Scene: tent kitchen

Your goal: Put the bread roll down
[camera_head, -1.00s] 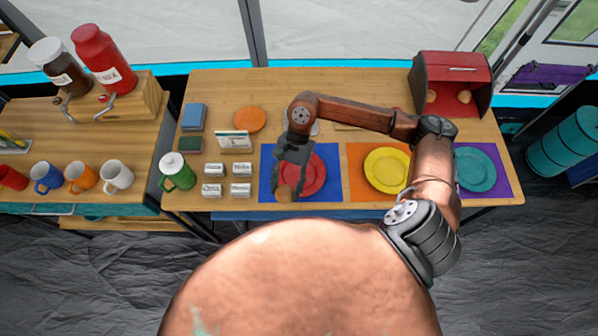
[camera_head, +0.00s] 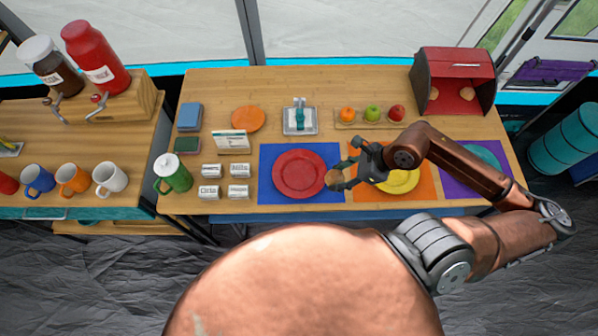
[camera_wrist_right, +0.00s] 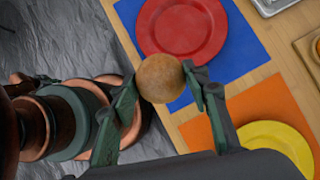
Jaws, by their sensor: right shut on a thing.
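The bread roll (camera_head: 334,178) is round and brown, and my right gripper (camera_head: 348,172) is shut on it. In the head view the roll shows at the right edge of the red plate (camera_head: 299,174), over the border of the blue mat (camera_head: 268,192) and the orange mat (camera_head: 420,188). In the right wrist view the roll (camera_wrist_right: 160,78) sits between the two fingertips of the gripper (camera_wrist_right: 162,80), seemingly above the table. The red plate (camera_wrist_right: 181,22) lies beyond it, and the yellow plate (camera_wrist_right: 277,142) is at lower right. My left gripper is not in view.
A red bread box (camera_head: 452,82) with rolls inside stands at the back right. The red plate is empty.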

